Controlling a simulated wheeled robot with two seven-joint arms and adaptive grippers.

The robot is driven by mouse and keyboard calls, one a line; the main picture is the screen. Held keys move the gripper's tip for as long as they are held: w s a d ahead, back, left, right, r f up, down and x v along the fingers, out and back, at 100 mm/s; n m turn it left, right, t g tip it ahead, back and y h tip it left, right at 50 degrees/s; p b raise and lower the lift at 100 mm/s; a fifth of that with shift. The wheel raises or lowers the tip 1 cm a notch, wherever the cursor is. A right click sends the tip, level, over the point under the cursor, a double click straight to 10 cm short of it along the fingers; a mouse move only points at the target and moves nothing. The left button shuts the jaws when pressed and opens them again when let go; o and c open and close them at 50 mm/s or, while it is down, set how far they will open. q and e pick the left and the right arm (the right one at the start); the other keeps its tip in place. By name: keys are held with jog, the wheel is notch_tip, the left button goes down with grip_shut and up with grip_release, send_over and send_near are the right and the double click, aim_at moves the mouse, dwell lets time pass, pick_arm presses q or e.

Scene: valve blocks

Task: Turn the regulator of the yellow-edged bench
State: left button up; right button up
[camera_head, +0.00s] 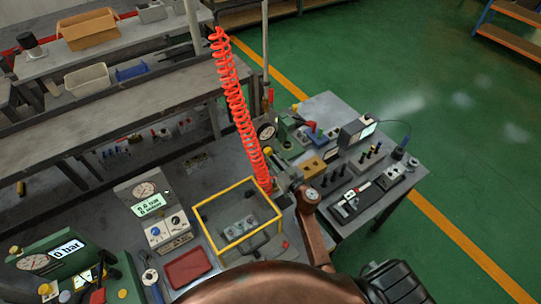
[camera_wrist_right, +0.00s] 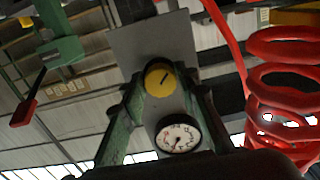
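A yellow round knob (camera_head: 267,151) and a white-faced gauge (camera_head: 266,131) stand together by the red coiled hose in the head view. In the right wrist view the knob (camera_wrist_right: 158,78) has a dark mark on its face, and the gauge (camera_wrist_right: 178,135) shows below it. My right gripper (camera_head: 279,170) is close to the knob. Its two fingers (camera_wrist_right: 164,85) appear apart, one on each side of the knob; contact is unclear. My left gripper is out of view.
The red coiled hose (camera_head: 238,100) hangs right beside the right gripper. The grey bench (camera_head: 322,103) at right carries a meter (camera_head: 357,131) and several fittings. A panel with a gauge and display (camera_head: 150,205) and a red tray (camera_head: 188,268) stand left.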

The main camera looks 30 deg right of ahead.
jog(key=c, duration=0.7)
jog(key=shift+o, duration=0.2)
jog(key=n, duration=0.6)
jog(key=shift+n, duration=0.4)
jog(key=n+b, duration=0.2)
jog(key=n, duration=0.3)
jog(key=shift+d+f, duration=0.1)
jog(key=n+b, duration=0.2)
jog(key=n, duration=0.3)
jog(key=shift+n, duration=0.4)
